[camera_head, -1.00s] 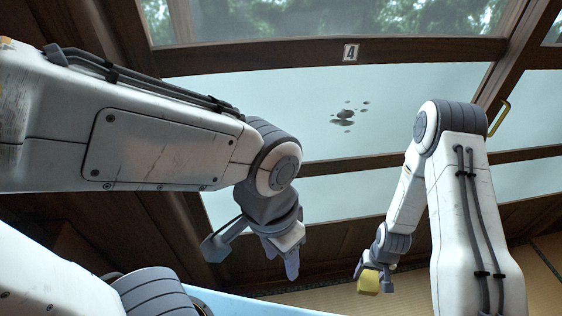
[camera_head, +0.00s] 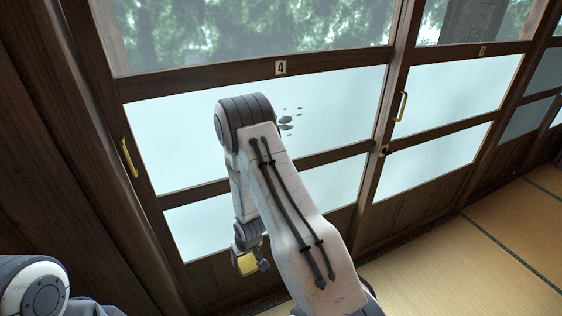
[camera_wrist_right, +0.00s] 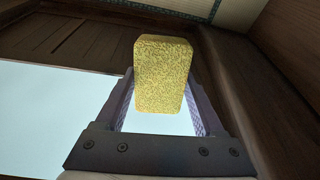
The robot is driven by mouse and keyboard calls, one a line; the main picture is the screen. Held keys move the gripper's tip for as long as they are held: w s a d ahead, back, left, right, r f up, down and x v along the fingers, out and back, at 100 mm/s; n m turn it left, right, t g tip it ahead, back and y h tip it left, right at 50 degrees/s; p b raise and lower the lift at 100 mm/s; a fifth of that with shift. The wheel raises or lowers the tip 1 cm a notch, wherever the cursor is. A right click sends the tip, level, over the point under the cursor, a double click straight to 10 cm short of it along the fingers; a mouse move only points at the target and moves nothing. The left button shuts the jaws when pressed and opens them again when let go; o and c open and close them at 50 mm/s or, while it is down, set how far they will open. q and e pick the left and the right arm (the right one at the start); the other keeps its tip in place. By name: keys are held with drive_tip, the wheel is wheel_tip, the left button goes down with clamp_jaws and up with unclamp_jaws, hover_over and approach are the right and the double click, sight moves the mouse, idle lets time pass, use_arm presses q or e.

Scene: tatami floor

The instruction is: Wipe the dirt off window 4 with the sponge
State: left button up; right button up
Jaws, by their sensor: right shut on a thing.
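Window 4 (camera_head: 180,150) is a frosted pane in a dark wooden sliding door, with a small "4" plate on the rail above it. Grey dirt spots (camera_head: 287,122) show on the pane, partly hidden behind my right arm. My right gripper (camera_head: 247,258) is low in front of the door, below the dirt, and is shut on the yellow sponge (camera_head: 246,263). In the right wrist view the sponge (camera_wrist_right: 162,75) sits upright between the two fingers. Of my left arm only a part shows at the lower left corner; its gripper is out of view.
A brass handle (camera_head: 129,157) is on the door's left edge, and another handle (camera_head: 402,106) is on the neighbouring door to the right. Dark wooden wall panels stand at the left. Tatami floor (camera_head: 470,265) is clear at the lower right.

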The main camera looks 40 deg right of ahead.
drive_tip(key=w+d+r+m+t+h+b, duration=0.2)
drive_tip(key=w+d+r+t+b, duration=0.2)
drive_tip(key=w+d+r+t, duration=0.7)
drive_tip(key=s+d+r+t+h+b, duration=0.1)
drive_tip(key=s+d+r+t+b, duration=0.1)
drive_tip(key=d+r, duration=0.5)
drive_tip(key=s+d+r+t+h+b, duration=0.1)
drive_tip(key=s+d+r+b, duration=0.2)
drive_tip(key=r, duration=0.8)
drive_tip(key=p+x, duration=0.2)
drive_tip(key=x, duration=0.4)
drive_tip(key=shift+d+r, duration=0.3)
drive_tip(key=shift+x, duration=1)
